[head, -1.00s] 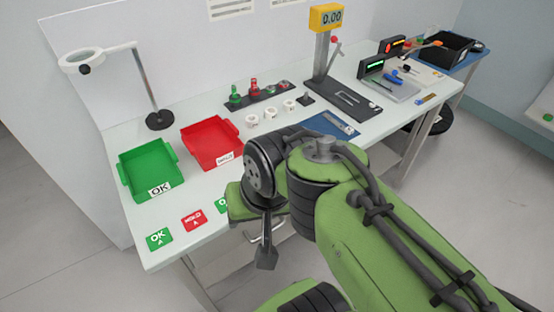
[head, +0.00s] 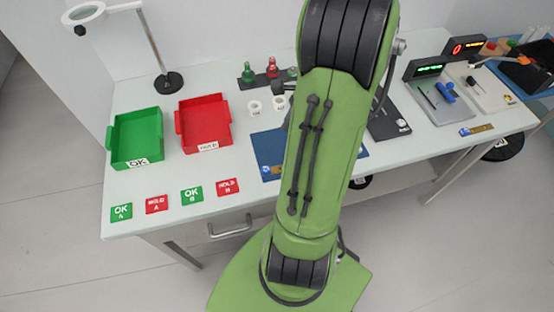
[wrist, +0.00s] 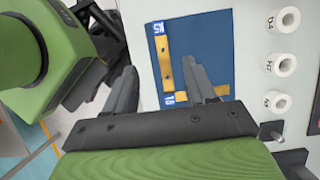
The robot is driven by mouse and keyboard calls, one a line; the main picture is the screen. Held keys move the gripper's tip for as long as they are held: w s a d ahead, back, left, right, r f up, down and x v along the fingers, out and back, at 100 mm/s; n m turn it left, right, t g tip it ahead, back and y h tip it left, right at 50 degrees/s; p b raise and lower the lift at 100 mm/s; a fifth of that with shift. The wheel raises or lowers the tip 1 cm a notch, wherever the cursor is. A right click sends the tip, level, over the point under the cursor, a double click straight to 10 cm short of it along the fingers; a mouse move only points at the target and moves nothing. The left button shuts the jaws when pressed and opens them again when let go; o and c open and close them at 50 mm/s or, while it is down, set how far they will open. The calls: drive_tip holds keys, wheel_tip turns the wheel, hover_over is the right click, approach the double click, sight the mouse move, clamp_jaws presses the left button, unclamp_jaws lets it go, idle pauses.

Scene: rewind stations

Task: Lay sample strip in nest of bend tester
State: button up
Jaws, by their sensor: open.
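In the wrist view my gripper (wrist: 160,72) is open and empty, pointing at the blue mat (wrist: 210,45). A brass strip (wrist: 165,60) with a small hole lies along the mat's left side and appears between the fingertips. A second brass piece (wrist: 218,91) lies crosswise, partly hidden by the right finger. Small labels sit by them. I cannot tell the height of the fingers above the mat. In the head view my arm covers much of the mat (head: 268,140). It also hides most of the likely bend tester; part of its dark base (head: 388,122) shows, its nest does not.
White rings (wrist: 285,65) stand beside the mat, with a metal post near the right finger. A green tray (head: 137,138) and red tray (head: 204,124) stand left, with green and red cards in front. Small devices (head: 428,68) stand right. The front left bench is otherwise clear.

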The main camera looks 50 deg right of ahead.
drive_tip(key=b, duration=0.3)
hover_over(270, 168)
drive_tip(key=s+d, duration=0.2)
drive_tip(key=d, duration=0.1)
drive_tip(key=f, duration=0.8)
drive_tip(key=shift+w+a, duration=0.15)
drive_tip(key=shift+a, duration=0.05)
drive_tip(key=b+x, duration=0.2)
drive_tip(key=x, duration=0.3)
drive_tip(key=shift+w+a+f, duration=0.15)
drive_tip(key=shift+a+f, duration=0.05)
drive_tip(key=shift+a, duration=0.05)
drive_tip(key=shift+r, duration=0.1)
clamp_jaws()
